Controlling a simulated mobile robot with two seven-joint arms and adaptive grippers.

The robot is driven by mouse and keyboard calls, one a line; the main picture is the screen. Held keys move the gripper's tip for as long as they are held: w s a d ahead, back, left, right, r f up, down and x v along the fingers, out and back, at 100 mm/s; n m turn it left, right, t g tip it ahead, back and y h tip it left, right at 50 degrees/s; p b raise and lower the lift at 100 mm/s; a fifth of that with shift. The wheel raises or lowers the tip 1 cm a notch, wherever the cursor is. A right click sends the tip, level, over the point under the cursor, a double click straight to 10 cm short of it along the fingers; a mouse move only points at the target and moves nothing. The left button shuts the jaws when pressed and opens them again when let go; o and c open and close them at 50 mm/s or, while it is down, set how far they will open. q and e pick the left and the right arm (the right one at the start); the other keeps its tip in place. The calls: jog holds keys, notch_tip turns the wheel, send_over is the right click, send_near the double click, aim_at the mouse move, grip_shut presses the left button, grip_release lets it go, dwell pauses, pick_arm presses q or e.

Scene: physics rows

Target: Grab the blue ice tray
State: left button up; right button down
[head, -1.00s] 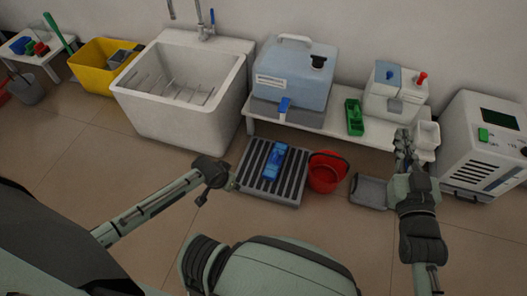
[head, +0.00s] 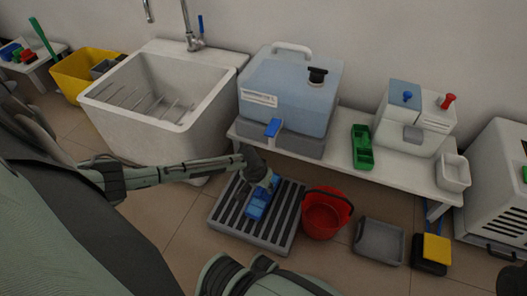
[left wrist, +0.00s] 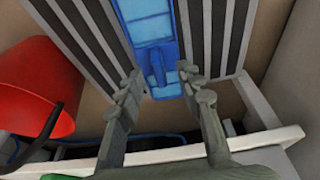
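The blue ice tray (head: 257,204) lies on a grey slatted platform (head: 226,217) on the floor. My left gripper (head: 268,182) is at the tray's far end in the head view and hides part of it. In the left wrist view, the blue tray (left wrist: 150,40) runs up from between the two spread fingers of the left gripper (left wrist: 163,85). The fingers are open, and I see no grip on the tray. My right gripper is not in view.
A red bucket (head: 323,214) stands close right of the platform. A white bench (head: 405,177) behind holds a blue water container (head: 288,90) and a green tray (head: 362,148). A grey dustpan-like tray (head: 380,240) lies right. A white sink (head: 150,130) stands left.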

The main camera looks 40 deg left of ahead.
pick_arm(q)
jog(key=shift+x, duration=0.8)
jog(key=shift+d, duration=0.1)
jog(key=shift+c, duration=0.6)
grip_shut()
jog(key=shift+w, duration=0.1)
